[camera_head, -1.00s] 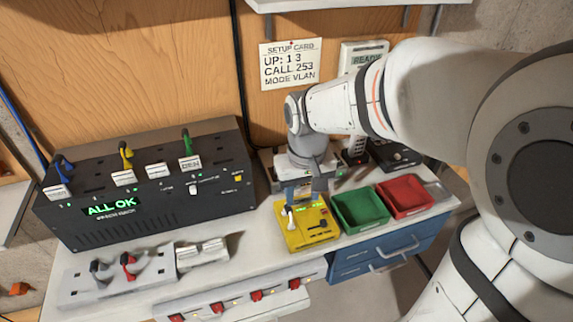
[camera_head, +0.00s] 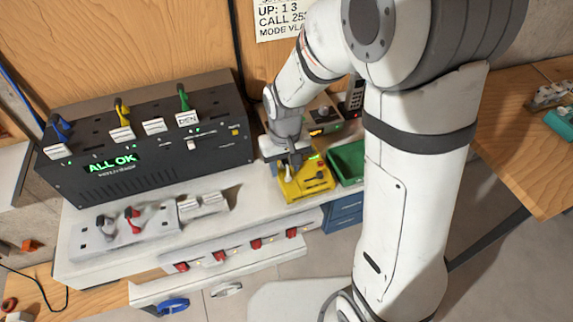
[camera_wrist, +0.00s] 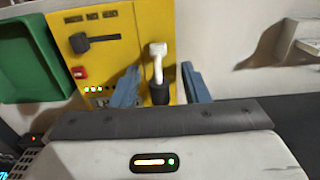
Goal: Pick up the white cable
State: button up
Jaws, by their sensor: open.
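The white cable (camera_wrist: 158,55) shows in the wrist view as a white plug end with a black lower part. It stands at the yellow box (camera_wrist: 120,30), near one edge. In the head view, the white cable (camera_head: 289,174) is a small pale shape on the left side of the yellow box (camera_head: 312,186). My gripper (camera_wrist: 160,72) is open, with one blue-grey finger on each side of the cable. I see gaps between the fingers and the cable. In the head view, my gripper (camera_head: 290,160) is over the yellow box and partly hides it.
A green bin (camera_head: 347,163) stands right of the yellow box. A large black panel (camera_head: 150,135) reading ALL OK, with several coloured cables, stands left. A grey block with black and red plugs (camera_head: 125,228) lies in front. A wooden table (camera_head: 525,140) is at right.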

grip_shut()
dwell(0.4)
